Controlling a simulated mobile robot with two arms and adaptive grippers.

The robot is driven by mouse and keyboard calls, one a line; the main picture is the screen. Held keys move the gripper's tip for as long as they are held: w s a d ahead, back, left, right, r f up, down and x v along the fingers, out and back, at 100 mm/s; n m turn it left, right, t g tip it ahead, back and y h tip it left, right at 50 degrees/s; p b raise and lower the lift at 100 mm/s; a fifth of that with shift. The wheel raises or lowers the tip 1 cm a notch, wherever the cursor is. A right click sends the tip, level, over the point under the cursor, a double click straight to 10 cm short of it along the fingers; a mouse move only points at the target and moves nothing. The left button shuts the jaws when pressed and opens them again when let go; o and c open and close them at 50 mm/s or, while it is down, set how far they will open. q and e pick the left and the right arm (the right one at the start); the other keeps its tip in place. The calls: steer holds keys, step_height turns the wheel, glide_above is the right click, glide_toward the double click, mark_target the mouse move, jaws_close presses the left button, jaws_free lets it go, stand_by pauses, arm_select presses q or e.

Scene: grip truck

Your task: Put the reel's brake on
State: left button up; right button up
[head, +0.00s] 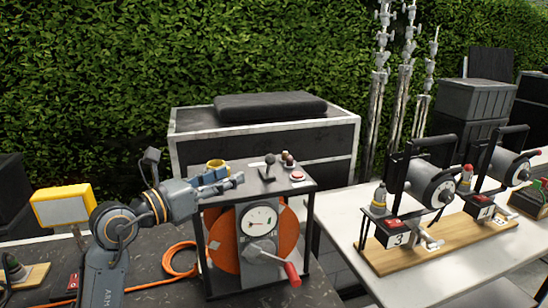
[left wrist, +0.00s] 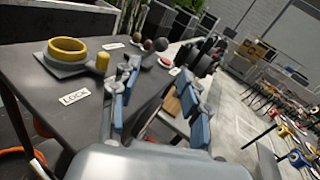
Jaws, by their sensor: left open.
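The reel (head: 222,240) is an orange drum in a black frame, with a dial and a red-handled crank (head: 291,274) on its front. Its dark top plate (head: 259,186) carries a yellow ring (head: 216,166), a black-knobbed lever (head: 269,160), a small dark-knobbed control (head: 288,158) and a red button (head: 297,175). In the left wrist view the yellow ring (left wrist: 67,47) is near a LOCK label (left wrist: 74,97). Which control is the brake I cannot tell. My left gripper (head: 228,180) is open and empty above the plate's left front; its fingers (left wrist: 162,108) partly hide the controls behind.
A yellow work lamp (head: 62,206) stands left of my arm. A black case (head: 340,138) stands behind the reel. A white table (head: 350,205) at right holds numbered winch units on a wooden board (head: 385,262). An orange cable (head: 178,262) lies on the dark bench.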

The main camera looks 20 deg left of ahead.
mark_target(266, 160)
arm_select(q)
steer(key=p+x, duration=0.3)
steer(key=x, duration=0.9)
steer(key=shift+d+r, duration=0.1)
steer(key=shift+r, duration=0.05)
steer(key=shift+w+d+p, duration=0.3)
steer(key=shift+w, duration=0.15)
jaws_close()
